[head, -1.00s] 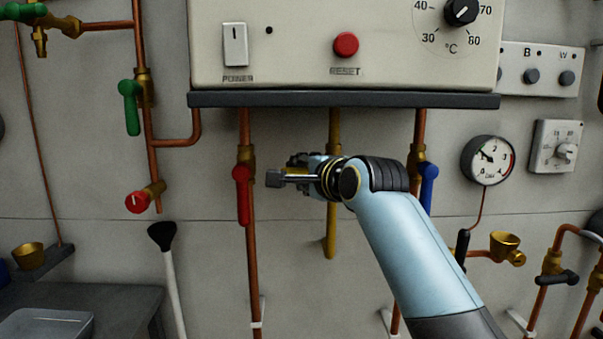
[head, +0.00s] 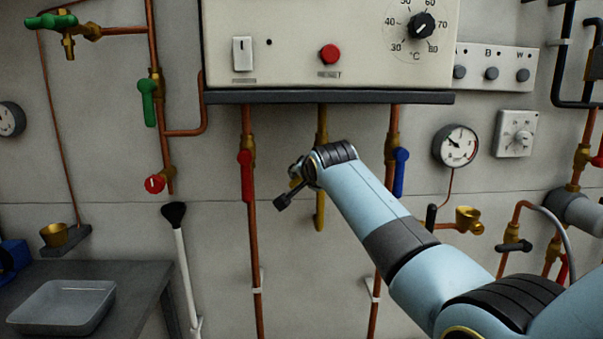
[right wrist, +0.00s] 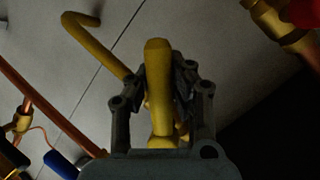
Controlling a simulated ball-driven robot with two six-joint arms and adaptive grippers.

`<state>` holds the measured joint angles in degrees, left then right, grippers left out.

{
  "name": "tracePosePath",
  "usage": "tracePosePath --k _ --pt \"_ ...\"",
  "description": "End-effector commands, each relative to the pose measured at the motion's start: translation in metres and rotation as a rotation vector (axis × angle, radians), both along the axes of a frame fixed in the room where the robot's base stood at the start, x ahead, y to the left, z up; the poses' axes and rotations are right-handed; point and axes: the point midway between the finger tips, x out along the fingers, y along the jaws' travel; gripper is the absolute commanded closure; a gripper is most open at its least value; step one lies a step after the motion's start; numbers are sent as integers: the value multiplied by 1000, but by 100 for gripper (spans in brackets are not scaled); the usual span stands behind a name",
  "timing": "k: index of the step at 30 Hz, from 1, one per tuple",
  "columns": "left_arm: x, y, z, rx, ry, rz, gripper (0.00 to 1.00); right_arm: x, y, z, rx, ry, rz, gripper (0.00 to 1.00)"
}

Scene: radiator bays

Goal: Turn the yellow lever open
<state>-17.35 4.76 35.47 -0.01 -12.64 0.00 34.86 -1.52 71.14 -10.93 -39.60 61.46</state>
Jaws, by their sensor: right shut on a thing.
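The yellow lever (right wrist: 158,90) stands between the two dark fingers of my right gripper (right wrist: 164,84) in the right wrist view. The fingers press on it from both sides. In the head view my right gripper (head: 297,174) is in front of the yellow pipe under the boiler, and only a bit of yellow shows beside it. My wrist hides most of the lever and its valve there, so its angle to the pipe is hard to tell. The yellow pipe (head: 320,212) runs down behind my wrist and also shows in the right wrist view (right wrist: 105,55). My left gripper is not in view.
The boiler (head: 300,40) hangs just above my arm. A red lever (head: 246,175) is to the left and a blue lever (head: 400,172) to the right, close to my forearm. A bench with a grey tray (head: 62,307) is at the lower left.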

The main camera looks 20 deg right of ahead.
Motion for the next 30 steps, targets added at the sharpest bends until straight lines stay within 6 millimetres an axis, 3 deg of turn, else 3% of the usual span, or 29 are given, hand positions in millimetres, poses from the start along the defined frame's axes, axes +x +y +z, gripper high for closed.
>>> tracePosePath --k 18,30 --pt "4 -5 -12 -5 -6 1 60 -6 -30 -17 -546 149 1 100" --pt "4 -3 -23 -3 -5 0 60 -10 -44 -20 -758 212 2 100"
